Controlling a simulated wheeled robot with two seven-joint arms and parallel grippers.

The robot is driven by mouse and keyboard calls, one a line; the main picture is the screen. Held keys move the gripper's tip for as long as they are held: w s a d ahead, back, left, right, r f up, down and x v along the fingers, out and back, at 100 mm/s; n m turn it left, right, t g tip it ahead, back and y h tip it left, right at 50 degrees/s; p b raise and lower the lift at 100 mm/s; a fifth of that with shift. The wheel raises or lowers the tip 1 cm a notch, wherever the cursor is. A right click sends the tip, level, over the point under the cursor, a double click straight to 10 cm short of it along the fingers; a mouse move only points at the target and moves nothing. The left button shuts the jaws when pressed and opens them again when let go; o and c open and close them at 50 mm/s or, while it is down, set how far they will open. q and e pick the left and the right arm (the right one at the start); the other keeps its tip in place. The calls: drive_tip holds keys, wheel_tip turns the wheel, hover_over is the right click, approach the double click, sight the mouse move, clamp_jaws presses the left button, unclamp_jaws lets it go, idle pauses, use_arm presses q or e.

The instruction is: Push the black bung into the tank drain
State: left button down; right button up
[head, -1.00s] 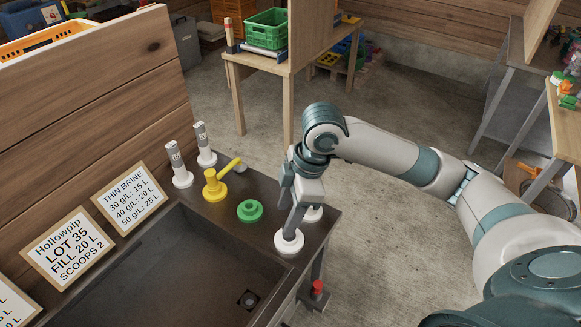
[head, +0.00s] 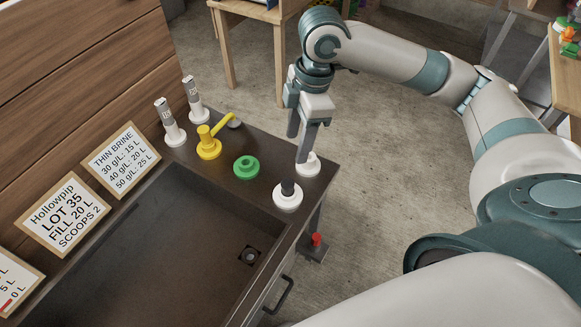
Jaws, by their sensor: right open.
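A short black bung (head: 288,187) stands upright in a round white holder (head: 288,201) on the tank's right rim. The tank drain (head: 249,256) is a dark square with a round centre in the floor of the tank (head: 150,240), towards its right side. My right gripper (head: 302,146) is open, pointing down, just behind the bung. One of its fingers overlaps a second white round piece (head: 309,168) in the picture; I cannot tell whether they touch. The gripper holds nothing visible. My left gripper is not in view.
A green round piece (head: 246,167), a yellow tap (head: 208,150) and two white-and-grey posts (head: 174,134) stand along the back rim. Signs lean at the left, including the brine card (head: 121,160). A red-topped item (head: 316,240) is beside the tank. The tank floor looks clear.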

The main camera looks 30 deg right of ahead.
sight(287, 183)
drive_tip(key=f, duration=0.5)
drive_tip(key=a+f+p, duration=0.1)
drive_tip(key=f, duration=0.5)
drive_tip(key=a+f+p, duration=0.1)
drive_tip(key=f, duration=0.4)
drive_tip(key=shift+w+a+f, duration=0.2)
drive_tip(key=shift+w+f, duration=0.05)
drive_tip(key=shift+c, duration=0.3)
clamp_jaws()
drive_tip(key=shift+r+p, duration=0.6)
drive_tip(key=shift+p, duration=0.45)
drive_tip(key=c, duration=0.6)
unclamp_jaws()
clamp_jaws()
